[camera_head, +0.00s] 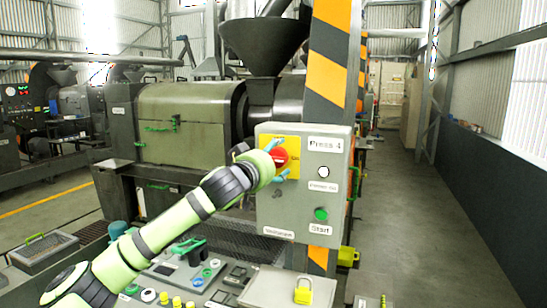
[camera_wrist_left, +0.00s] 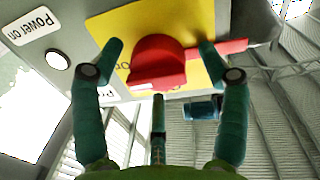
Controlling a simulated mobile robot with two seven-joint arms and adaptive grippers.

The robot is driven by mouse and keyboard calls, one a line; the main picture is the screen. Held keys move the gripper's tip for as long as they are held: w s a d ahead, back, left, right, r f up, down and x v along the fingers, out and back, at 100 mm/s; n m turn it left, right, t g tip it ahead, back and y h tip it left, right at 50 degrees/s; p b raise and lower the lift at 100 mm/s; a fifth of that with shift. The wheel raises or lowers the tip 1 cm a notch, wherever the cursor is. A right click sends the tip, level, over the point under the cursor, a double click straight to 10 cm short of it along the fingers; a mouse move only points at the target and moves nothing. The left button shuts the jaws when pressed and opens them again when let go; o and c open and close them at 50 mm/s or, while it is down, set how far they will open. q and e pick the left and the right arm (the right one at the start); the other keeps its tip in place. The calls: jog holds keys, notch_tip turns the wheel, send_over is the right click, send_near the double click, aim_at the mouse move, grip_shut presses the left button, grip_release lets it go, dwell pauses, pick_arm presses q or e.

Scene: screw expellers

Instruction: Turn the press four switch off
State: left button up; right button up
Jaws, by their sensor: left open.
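The press four switch (camera_head: 279,157) is a red rotary knob on a yellow plate (camera_head: 267,143). It sits on the grey control box labelled "Press 4" (camera_head: 324,143). In the left wrist view the red knob (camera_wrist_left: 158,62) fills the middle, with a red handle reaching right. My left gripper (camera_head: 275,160) is at the knob in the head view. In the left wrist view its green fingers (camera_wrist_left: 160,65) are open, one on each side of the knob. I cannot tell whether they touch it. My right gripper is not in view.
The box also has a white power-on light (camera_head: 323,172) and a green start button (camera_head: 321,214). A striped orange and black post (camera_head: 330,60) rises behind the box. A bench with buttons and a yellow padlock (camera_head: 303,292) lies below. The aisle at the right is clear.

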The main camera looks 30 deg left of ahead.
pick_arm(q)
jog(key=shift+c, duration=0.4)
jog(key=c, duration=1.1)
jog(key=shift+o, duration=0.2)
